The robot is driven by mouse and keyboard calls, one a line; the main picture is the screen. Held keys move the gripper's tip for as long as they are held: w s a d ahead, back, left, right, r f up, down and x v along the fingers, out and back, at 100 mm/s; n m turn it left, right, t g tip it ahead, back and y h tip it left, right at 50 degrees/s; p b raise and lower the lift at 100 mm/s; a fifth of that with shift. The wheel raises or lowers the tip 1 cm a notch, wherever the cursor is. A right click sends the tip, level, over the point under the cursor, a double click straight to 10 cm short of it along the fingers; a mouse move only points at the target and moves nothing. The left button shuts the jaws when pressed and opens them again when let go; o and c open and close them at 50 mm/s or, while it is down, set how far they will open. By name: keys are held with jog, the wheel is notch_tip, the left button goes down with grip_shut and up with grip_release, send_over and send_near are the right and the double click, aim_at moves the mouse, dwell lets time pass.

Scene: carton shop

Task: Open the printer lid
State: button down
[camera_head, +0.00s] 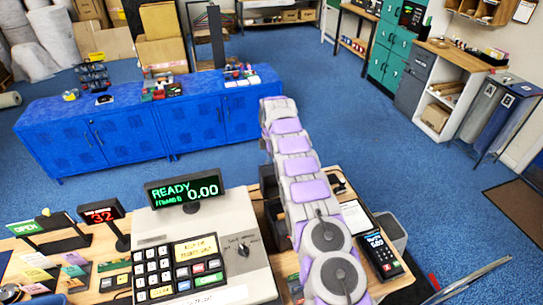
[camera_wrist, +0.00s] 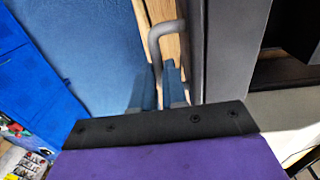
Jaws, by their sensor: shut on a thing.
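In the wrist view, a grey bent bar handle (camera_wrist: 156,52) stands out from the edge of a dark grey box (camera_wrist: 230,45), which looks like the printer. My gripper (camera_wrist: 170,85) is shut on the handle's lower part, with its blue fingertips beside the bar. In the head view, my purple and grey arm reaches forward over the counter and hides the gripper and handle. A dark box part (camera_head: 267,185) shows just left of the arm. Whether the lid is raised cannot be told.
A cash register (camera_head: 205,245) with a green READY display (camera_head: 184,190) stands left of my arm. A card terminal (camera_head: 380,252) lies to its right. A blue cabinet (camera_head: 125,130) stands beyond, with open blue floor (camera_head: 350,130) to the right.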

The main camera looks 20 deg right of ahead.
jog(key=shift+w+r, duration=0.45)
jog(key=shift+r, duration=0.1)
jog(key=c, duration=1.5)
grip_release()
jog(key=shift+o, duration=1.4)
jog(key=shift+s+a+f, duration=0.1)
jog(key=shift+s+f, duration=0.05)
jog(key=shift+s, duration=0.05)
jog(key=shift+o, duration=0.3)
jog(key=shift+f, duration=0.25)
jog(key=shift+r, duration=0.1)
notch_tip(320, 180, up, 17)
jog(key=p, duration=1.1)
jog(key=shift+s, duration=0.35)
jog(key=shift+c, duration=0.3)
